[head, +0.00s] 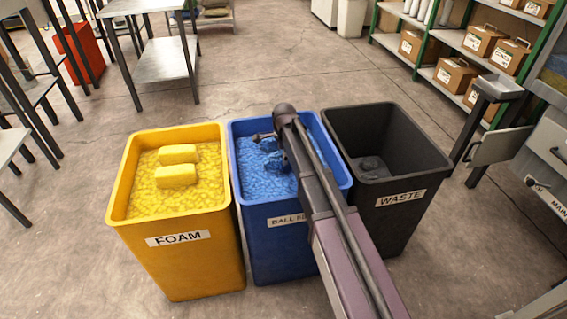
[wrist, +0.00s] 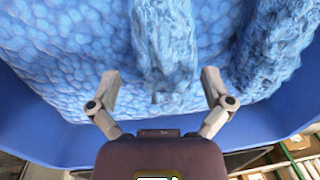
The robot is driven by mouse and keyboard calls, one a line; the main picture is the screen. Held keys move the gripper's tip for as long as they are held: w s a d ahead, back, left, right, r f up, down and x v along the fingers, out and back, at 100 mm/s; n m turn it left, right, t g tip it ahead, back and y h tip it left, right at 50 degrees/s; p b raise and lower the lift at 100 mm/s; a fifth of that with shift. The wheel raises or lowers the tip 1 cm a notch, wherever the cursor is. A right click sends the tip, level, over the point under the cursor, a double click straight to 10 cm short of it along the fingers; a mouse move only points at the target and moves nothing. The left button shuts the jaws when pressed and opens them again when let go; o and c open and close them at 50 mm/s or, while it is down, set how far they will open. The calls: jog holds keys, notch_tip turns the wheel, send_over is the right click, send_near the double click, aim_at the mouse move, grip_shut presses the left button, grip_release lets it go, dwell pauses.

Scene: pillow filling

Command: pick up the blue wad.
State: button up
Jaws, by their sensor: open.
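A lumpy blue wad (wrist: 165,42) lies on the pebbly blue fill in the wrist view, ahead of my gripper (wrist: 159,82) and roughly centred between its spread fingers. My gripper is open and nothing shows held in it. A second blue wad (wrist: 272,50) lies to the right, outside the fingers. In the head view, the wads show as darker blue lumps (head: 275,163) in the blue bin (head: 262,214). My arm hides part of the bin and its label. I cannot tell whether the fingers touch the wad.
The yellow bin (head: 186,252) labelled FOAM stands left of the blue bin, with two yellow blocks (head: 177,177) on its fill. The black bin (head: 400,222) labelled WASTE stands right, with a dark lump inside. The blue bin's wall (wrist: 40,125) runs close around my gripper.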

aim_at(283, 167)
jog(key=shift+w+f+b, duration=0.2)
jog(key=shift+f+b, duration=0.9)
jog(key=shift+f, duration=0.1)
jog(key=shift+w+f+b, duration=0.15)
jog(key=shift+f+b, duration=0.95)
jog(key=shift+f, duration=0.05)
jog(key=c, duration=1)
